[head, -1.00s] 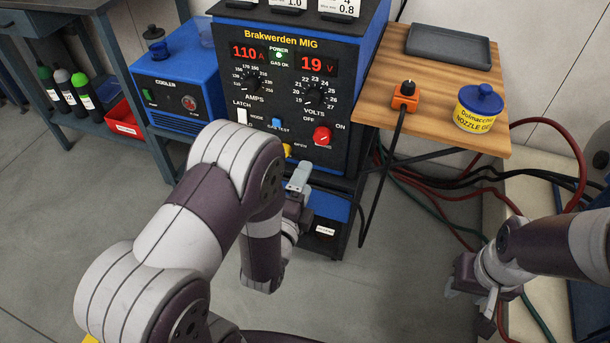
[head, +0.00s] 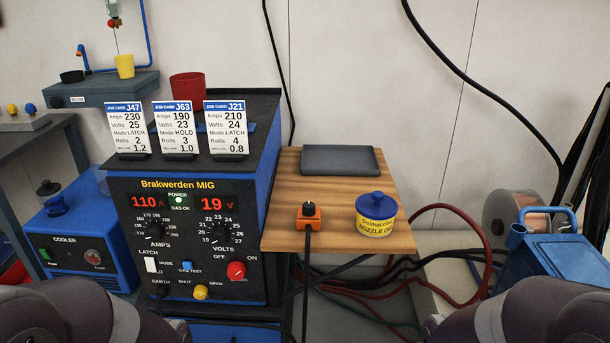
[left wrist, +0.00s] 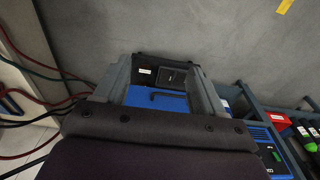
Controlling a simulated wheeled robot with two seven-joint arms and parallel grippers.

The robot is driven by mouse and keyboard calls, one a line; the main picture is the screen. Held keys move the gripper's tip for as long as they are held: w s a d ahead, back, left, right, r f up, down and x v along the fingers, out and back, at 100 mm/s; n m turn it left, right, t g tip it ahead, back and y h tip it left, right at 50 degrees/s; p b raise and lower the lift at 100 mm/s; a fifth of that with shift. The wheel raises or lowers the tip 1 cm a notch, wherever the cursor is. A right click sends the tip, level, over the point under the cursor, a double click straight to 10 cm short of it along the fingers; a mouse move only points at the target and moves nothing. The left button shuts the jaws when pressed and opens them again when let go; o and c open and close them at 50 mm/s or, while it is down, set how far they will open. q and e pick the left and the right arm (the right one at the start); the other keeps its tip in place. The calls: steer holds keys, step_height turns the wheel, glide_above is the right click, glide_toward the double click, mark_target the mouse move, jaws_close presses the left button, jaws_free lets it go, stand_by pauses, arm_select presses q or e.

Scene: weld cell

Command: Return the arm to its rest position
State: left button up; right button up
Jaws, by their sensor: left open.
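My left gripper (left wrist: 160,68) shows in the left wrist view, its two grey fingers apart over the grey floor. A blue and black piece of equipment shows beyond and between the fingers; I see nothing held. In the head view only parts of my two arms show, in the bottom left and bottom right corners, with both grippers out of the picture. The Brakwerden MIG welder (head: 190,285) stands left of centre, its displays reading 110 A and 19 V. My right gripper is in no current view.
A wooden side shelf (head: 285,220) holds a grey tray (head: 340,160), an orange knob box (head: 309,217) and a nozzle gel tub (head: 376,218). Job cards (head: 178,128) and a red cup (head: 187,88) stand on the welder. A blue cooler (head: 85,245) is left. Hoses (head: 445,210) run right.

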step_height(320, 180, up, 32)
steer(key=p, duration=3.2)
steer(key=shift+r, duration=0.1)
